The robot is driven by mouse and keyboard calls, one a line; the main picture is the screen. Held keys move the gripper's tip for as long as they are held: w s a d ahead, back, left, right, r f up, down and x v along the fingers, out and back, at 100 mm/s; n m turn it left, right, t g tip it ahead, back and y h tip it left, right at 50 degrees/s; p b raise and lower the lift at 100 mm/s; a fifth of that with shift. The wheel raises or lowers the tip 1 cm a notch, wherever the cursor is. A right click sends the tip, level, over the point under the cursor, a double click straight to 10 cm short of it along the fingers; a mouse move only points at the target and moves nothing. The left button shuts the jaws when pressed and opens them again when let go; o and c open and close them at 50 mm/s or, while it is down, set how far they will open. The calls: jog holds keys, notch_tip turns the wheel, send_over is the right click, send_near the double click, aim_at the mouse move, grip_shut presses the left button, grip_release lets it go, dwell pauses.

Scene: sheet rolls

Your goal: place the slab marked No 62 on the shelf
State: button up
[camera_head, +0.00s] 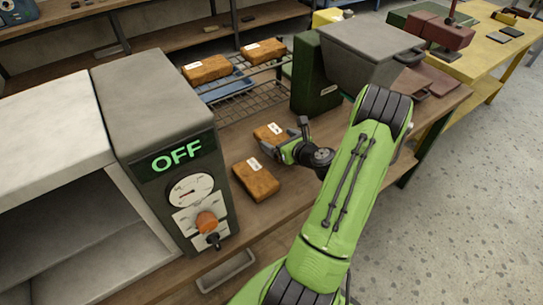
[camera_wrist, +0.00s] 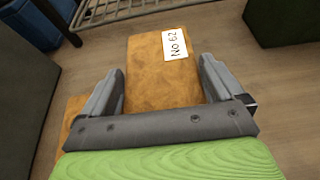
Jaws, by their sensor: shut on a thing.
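The slab marked No 62 (camera_wrist: 160,85) is an orange-brown block with a white label, lying between my gripper's two grey fingers in the wrist view. In the head view this slab (camera_head: 268,131) is at the wooden bench top, in front of the wire rack; I cannot tell whether it touches the bench. My gripper (camera_head: 287,137) is shut on it from the right side. A wire rack (camera_head: 232,103) stands behind it and bears two similar slabs, one at left (camera_head: 205,70) and one at right (camera_head: 263,51). Shelving (camera_head: 165,42) runs along the back.
Another brown slab (camera_head: 256,180) lies on the bench (camera_head: 290,190) nearer the front, beside a grey machine (camera_head: 160,100) reading OFF. A green and grey machine (camera_head: 365,50) stands right of the rack. Blue trays (camera_head: 222,85) sit in the rack.

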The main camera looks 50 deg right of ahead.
notch_tip(320, 180, down, 4)
jog(key=shift+w+a+r+b, duration=0.1)
jog(key=shift+a+b, duration=0.05)
jog(key=shift+b, duration=0.6)
jog(key=o, duration=1)
